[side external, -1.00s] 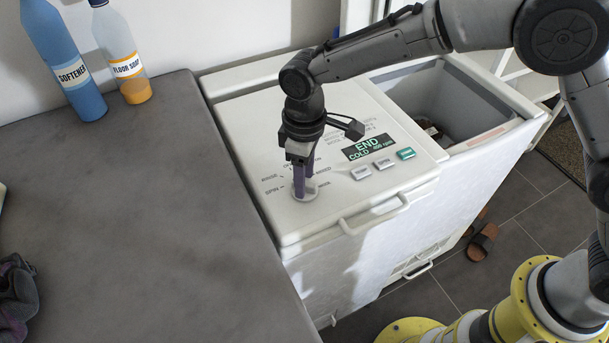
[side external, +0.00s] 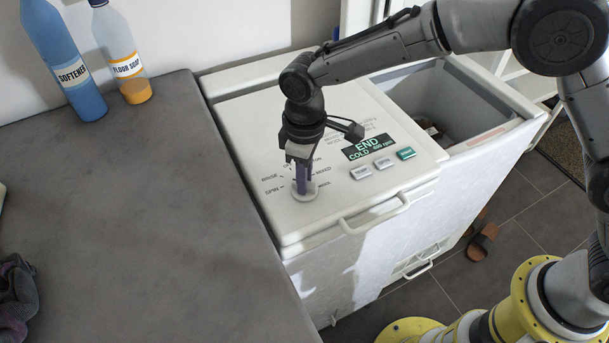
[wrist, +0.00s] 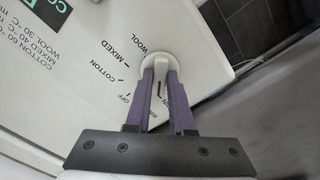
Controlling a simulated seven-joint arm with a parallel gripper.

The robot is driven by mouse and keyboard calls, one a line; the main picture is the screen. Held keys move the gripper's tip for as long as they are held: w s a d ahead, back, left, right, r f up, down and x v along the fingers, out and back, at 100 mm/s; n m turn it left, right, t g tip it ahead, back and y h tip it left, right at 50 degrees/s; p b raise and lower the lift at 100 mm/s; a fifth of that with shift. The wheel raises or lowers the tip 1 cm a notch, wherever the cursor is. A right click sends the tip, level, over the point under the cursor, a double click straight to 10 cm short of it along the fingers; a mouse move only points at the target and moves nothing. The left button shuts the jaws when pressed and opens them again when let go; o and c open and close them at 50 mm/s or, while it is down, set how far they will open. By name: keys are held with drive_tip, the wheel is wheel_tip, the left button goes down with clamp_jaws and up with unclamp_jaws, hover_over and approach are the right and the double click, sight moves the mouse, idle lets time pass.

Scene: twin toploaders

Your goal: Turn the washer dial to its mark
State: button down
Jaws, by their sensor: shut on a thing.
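The white round washer dial (side external: 305,192) sits near the front left of the washer's white top panel (side external: 250,130). Printed labels such as SPIN, RINSE and MIXED ring it. My gripper (side external: 303,182) points down onto the dial, with its purple fingers shut on the dial's raised grip. In the wrist view the dial (wrist: 157,60) shows between and beyond the fingertips (wrist: 159,75), with a dark pointer line on its grip. WOOL, MIXED, COTTON and OFF labels show to its left. The fingers partly cover the labels nearest my gripper. The display (side external: 369,147) reads END, COLD and an rpm figure.
Three buttons (side external: 383,163) lie right of the dial. An open tub (side external: 440,100) is at the right of the machine. A grey counter (side external: 150,200) lies left, with a blue softener bottle (side external: 65,60) and a floor soap bottle (side external: 122,55). A front handle (side external: 375,215) sticks out.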

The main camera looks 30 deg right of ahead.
drive_tip(key=shift+m, duration=0.3)
drive_tip(key=m, duration=0.4)
drive_tip(key=shift+m, duration=2)
drive_tip(key=c, duration=0.8)
unclamp_jaws()
wheel_tip(320, 180, up, 14)
drive_tip(key=shift+f, duration=0.1)
